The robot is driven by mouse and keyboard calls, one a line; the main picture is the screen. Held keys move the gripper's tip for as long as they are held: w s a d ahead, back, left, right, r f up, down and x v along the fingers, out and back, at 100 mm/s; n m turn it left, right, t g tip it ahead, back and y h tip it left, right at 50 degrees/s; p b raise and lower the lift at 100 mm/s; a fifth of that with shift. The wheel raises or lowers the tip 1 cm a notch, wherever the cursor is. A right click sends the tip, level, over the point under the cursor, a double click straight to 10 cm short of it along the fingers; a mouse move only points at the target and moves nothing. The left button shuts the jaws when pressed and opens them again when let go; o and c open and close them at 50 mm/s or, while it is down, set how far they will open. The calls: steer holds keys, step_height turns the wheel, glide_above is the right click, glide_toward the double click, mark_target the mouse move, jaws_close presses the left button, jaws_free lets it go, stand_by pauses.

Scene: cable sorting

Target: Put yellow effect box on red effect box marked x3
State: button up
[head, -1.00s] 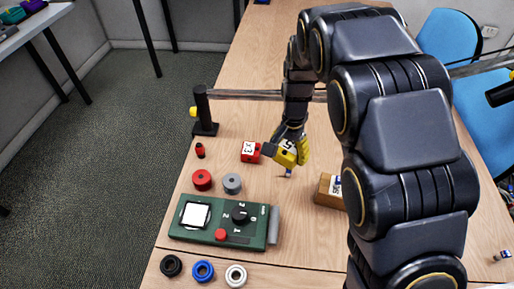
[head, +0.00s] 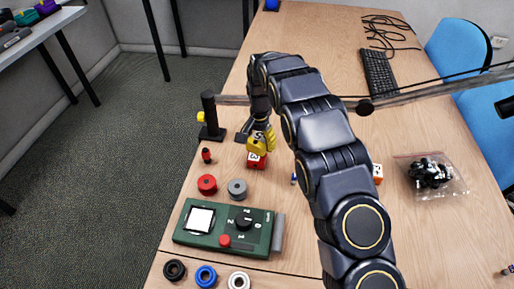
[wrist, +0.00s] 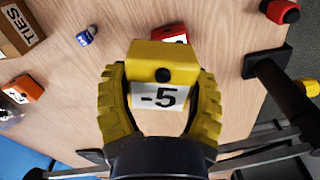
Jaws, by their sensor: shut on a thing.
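The yellow effect box (wrist: 152,62), marked -5, sits between the yellow fingers of my gripper (wrist: 160,100) in the wrist view. My gripper is shut on it. The red effect box (wrist: 172,36) shows partly behind the yellow box, which hides much of it. In the head view my gripper (head: 260,143) is directly above the red box (head: 256,161) in the picture, and the yellow box is hard to tell from the yellow fingers. I cannot tell whether the two boxes touch.
A black stand (head: 209,115) is left of my gripper. A bag of black parts (head: 430,173) lies right.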

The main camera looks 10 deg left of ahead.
mark_target(257, 141)
steer(key=shift+w+a+f, duration=0.3)
steer(key=shift+w+f, duration=0.45)
steer(key=shift+f, duration=0.1)
steer(key=shift+w+a+f, duration=0.25)
steer(key=shift+w+f, duration=0.45)
steer(key=shift+f, duration=1.75)
steer(key=shift+f, duration=0.15)
steer(key=o, duration=1.1)
steer(key=shift+o, duration=0.2)
step_height(257, 141, up, 12)
steer(key=shift+r, duration=0.15)
